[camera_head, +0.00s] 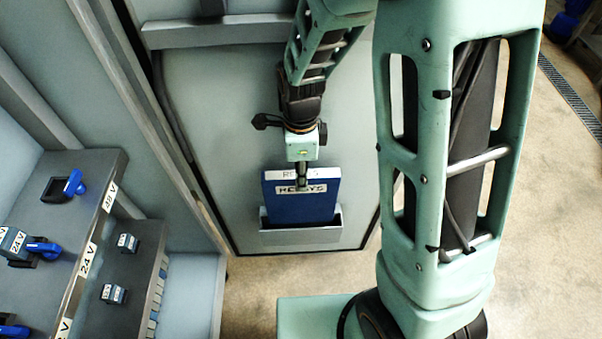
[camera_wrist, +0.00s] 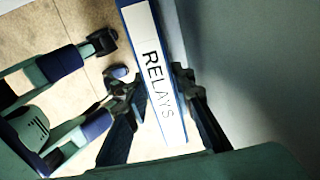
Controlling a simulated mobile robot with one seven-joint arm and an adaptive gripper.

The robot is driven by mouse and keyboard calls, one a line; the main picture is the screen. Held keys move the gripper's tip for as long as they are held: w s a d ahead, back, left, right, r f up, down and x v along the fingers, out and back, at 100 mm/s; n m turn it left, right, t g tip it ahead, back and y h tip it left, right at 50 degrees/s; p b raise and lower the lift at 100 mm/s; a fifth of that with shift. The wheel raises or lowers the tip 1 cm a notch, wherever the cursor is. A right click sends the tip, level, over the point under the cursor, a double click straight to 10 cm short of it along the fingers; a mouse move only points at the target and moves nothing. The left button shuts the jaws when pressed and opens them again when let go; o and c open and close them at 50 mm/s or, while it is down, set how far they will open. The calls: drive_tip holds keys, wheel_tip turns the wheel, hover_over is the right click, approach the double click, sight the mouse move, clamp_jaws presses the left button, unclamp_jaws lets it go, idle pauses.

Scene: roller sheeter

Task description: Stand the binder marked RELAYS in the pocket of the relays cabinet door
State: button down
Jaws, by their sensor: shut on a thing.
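The blue binder (camera_head: 298,208) stands nearly upright against the cabinet door (camera_head: 225,135), with RELAYS on its front and a white label along its top edge. Its lower end goes down behind the front wall of the grey door pocket (camera_head: 302,238), so its bottom is hidden. My gripper (camera_head: 302,184) reaches down from above and is shut on the binder's top edge. In the wrist view the binder's white RELAYS label (camera_wrist: 158,75) runs between the two fingers of my gripper (camera_wrist: 152,80). The pocket cannot be made out there.
At the left is a grey panel (camera_head: 92,190) with blue switches and voltage labels such as 24 V and 48 V. A grey bar (camera_head: 215,32) crosses the upper door. My own arm hides much of the right side. Bare floor (camera_head: 545,200) lies to the right, with a drain grate (camera_head: 572,100).

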sight(301, 204)
drive_tip(key=shift+f+b, duration=5.15)
drive_tip(key=shift+f, duration=1.7)
drive_tip(key=c, duration=1.6)
unclamp_jaws()
wheel_tip(301, 204, up, 12)
